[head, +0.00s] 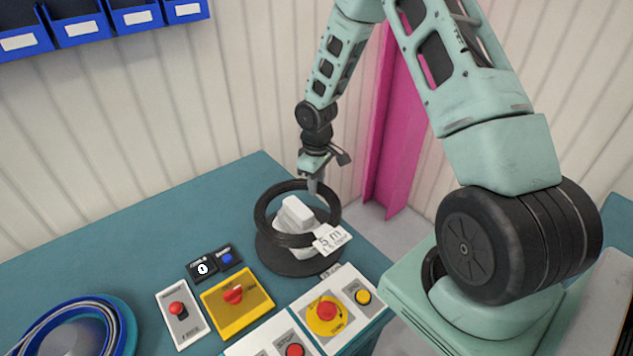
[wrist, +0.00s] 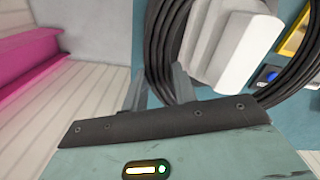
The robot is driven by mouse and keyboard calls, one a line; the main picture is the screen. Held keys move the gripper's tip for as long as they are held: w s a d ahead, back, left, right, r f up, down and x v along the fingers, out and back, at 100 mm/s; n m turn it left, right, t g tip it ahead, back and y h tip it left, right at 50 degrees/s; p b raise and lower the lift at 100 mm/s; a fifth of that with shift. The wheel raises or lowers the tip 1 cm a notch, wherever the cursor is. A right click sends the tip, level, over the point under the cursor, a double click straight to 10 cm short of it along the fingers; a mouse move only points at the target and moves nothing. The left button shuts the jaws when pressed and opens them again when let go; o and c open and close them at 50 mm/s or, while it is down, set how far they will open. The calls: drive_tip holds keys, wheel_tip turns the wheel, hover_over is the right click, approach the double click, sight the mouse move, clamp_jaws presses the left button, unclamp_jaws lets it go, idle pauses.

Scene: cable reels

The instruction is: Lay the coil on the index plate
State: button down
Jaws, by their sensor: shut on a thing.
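The coil (head: 283,239) is a black ring of cable with a white tag (head: 331,239) reading "5 m" at its front right. The index plate (head: 288,266) is a dark round disc on the bench, with a pale blocky hub (head: 297,216) standing up in the ring's middle. My gripper (head: 313,188) is shut on the coil's far side. The coil hangs around the hub, seemingly a little above the plate. In the wrist view my fingers (wrist: 160,92) are at the black cable (wrist: 162,50), beside the white hub (wrist: 232,45). The plate's far part is hidden.
Control boxes with red knobs (head: 233,294) and an emergency button (head: 326,311) line the front of the teal bench (head: 150,235). A blue coil (head: 122,325) lies at lower left. Blue bins (head: 78,28) hang on the wall. A pink post (head: 400,130) stands behind the bench.

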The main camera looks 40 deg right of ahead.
drive_tip(key=shift+r+p, duration=2.75)
drive_tip(key=shift+r, duration=0.75)
wheel_tip(320, 180, up, 10)
drive_tip(key=p, duration=0.8)
drive_tip(key=shift+s, duration=0.1)
